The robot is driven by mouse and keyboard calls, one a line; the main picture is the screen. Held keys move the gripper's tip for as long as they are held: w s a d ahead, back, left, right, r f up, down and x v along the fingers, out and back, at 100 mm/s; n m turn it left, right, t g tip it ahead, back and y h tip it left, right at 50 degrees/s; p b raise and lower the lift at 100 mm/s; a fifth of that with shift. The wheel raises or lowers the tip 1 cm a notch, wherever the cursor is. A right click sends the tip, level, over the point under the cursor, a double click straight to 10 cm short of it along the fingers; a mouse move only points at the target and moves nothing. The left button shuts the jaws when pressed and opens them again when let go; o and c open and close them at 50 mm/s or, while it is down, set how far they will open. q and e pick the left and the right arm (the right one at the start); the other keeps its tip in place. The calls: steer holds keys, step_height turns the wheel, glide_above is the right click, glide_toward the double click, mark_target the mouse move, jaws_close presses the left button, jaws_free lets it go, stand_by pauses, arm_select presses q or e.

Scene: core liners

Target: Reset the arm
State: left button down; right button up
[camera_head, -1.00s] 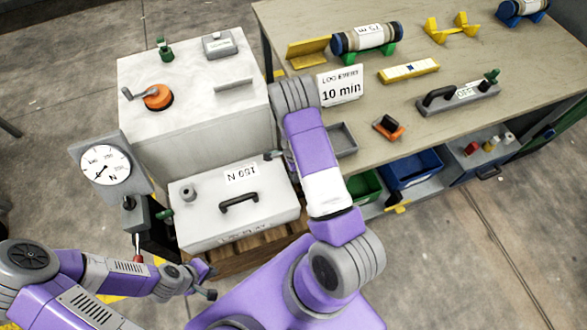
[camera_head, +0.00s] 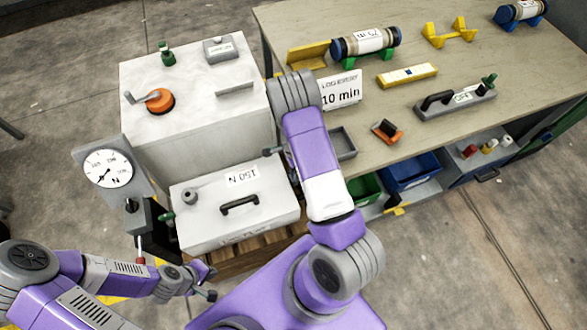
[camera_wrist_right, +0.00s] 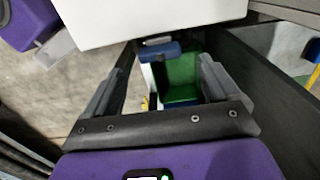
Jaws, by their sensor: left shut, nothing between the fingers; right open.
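My left arm, purple and grey, comes in at the lower left of the head view. Its gripper (camera_head: 207,283) is shut and empty, in front of the low white lidded box and clear of it. My right arm (camera_head: 312,150) rises from my purple body in the middle of the head view and bends between the white cabinet and the workbench. Its gripper is mostly hidden there behind the arm. In the right wrist view the right gripper (camera_wrist_right: 165,85) is open, with its two dark fingers apart and nothing held. A green bin (camera_wrist_right: 182,75) shows beyond and between them.
The white cabinet (camera_head: 195,85) stands at the left, above the lidded box (camera_head: 270,215). A dial gauge (camera_head: 107,168) is beside them. The workbench (camera_head: 400,75) carries a core liner (camera_head: 366,41), a "10 min" card (camera_head: 340,91) and tools. Blue bin (camera_head: 411,170) sits below. Floor at right is clear.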

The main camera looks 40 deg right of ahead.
steer(key=shift+r, duration=1.25)
steer(key=s+a+f+n, duration=0.1)
steer(key=s+a+n, duration=0.1)
steer(key=a, duration=0.1)
steer(key=s+a+f+n, duration=0.1)
steer(key=shift+s+a+f+n, duration=0.25)
steer(key=shift+a+f+n, duration=0.05)
steer(key=shift+n, duration=0.1)
steer(key=s+a+n, duration=0.1)
steer(key=a+n, duration=0.1)
steer(key=s+a+f+n+y, duration=0.1)
steer(key=s+a+n, duration=0.1)
steer(key=a, duration=0.1)
steer(key=s+a+n, duration=0.1)
steer(key=a+n, duration=0.1)
steer(key=shift+s+a+f+y, duration=0.25)
steer(key=shift+s+a+y, duration=0.05)
steer(key=shift+s+a, duration=0.05)
steer(key=s+a+r+n+y, duration=0.1)
steer(key=s+a+n, duration=0.1)
steer(key=a+n, duration=0.2)
steer(key=s+a+r+n+y, duration=0.1)
steer(key=s+a+n, duration=0.2)
steer(key=a+n, duration=0.2)
steer(key=shift+s+a+r+t+y, duration=0.25)
steer(key=shift+a+t+y, duration=0.05)
steer(key=shift+a, duration=0.95)
steer(key=shift+c, duration=0.3)
